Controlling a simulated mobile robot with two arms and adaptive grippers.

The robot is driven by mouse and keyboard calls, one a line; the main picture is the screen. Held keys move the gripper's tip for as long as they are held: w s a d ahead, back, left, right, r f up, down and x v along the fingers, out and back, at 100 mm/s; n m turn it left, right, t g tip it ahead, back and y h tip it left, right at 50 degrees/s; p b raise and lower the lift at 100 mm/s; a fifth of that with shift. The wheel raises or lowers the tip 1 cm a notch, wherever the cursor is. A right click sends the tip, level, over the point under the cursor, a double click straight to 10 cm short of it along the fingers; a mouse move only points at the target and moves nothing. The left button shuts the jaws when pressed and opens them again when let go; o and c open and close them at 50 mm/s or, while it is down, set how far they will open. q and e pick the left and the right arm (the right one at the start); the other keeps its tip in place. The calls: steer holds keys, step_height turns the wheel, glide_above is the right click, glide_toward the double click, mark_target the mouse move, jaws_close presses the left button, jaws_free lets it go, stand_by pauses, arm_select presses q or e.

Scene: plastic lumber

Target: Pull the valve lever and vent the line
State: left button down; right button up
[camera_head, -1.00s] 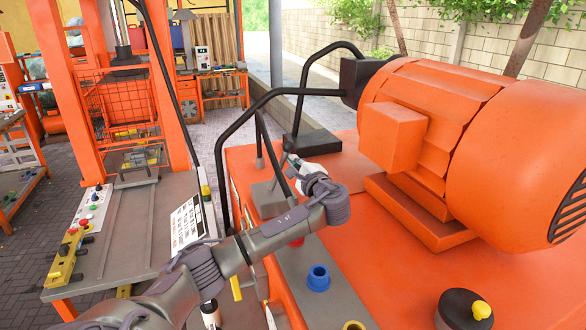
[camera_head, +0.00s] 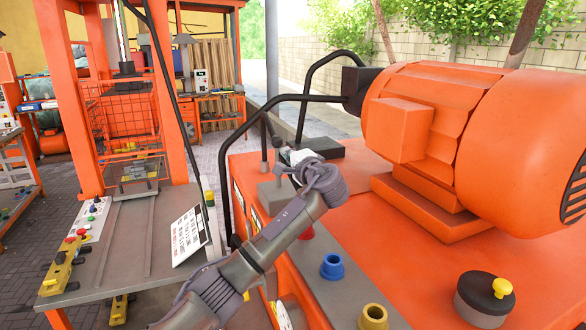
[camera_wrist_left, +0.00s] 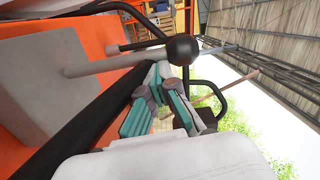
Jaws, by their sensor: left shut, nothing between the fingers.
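In the head view a grey valve block (camera_head: 272,196) stands on the near left edge of the orange machine, with upright grey levers. One lever's dark knob (camera_head: 277,142) is just left of my left gripper (camera_head: 284,163). In the left wrist view a black ball knob (camera_wrist_left: 182,50) on a grey rod (camera_wrist_left: 115,64) lies just beyond my left gripper (camera_wrist_left: 160,80). Its teal-padded fingers are shut with nothing between them. I cannot tell whether they touch the knob. My wrist hides part of the block. My right gripper is not in view.
A large orange motor (camera_head: 430,130) stands on the machine to the right. Black bent rails (camera_head: 236,137) rise close behind the levers. Blue (camera_head: 332,266) and yellow (camera_head: 373,316) fittings sit on the near deck. A grey workbench (camera_head: 130,240) stands to the left.

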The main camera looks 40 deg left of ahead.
arm_select(q)
steer(key=s+n+b, duration=0.1)
steer(key=s+a+n+b, duration=0.1)
steer(key=b, duration=0.1)
steer(key=s+a+n+b, duration=0.1)
steer(key=s+n+b, duration=0.1)
steer(key=shift+a+f, duration=0.2)
steer(key=shift+f, duration=0.1)
steer(key=shift+b, duration=0.3)
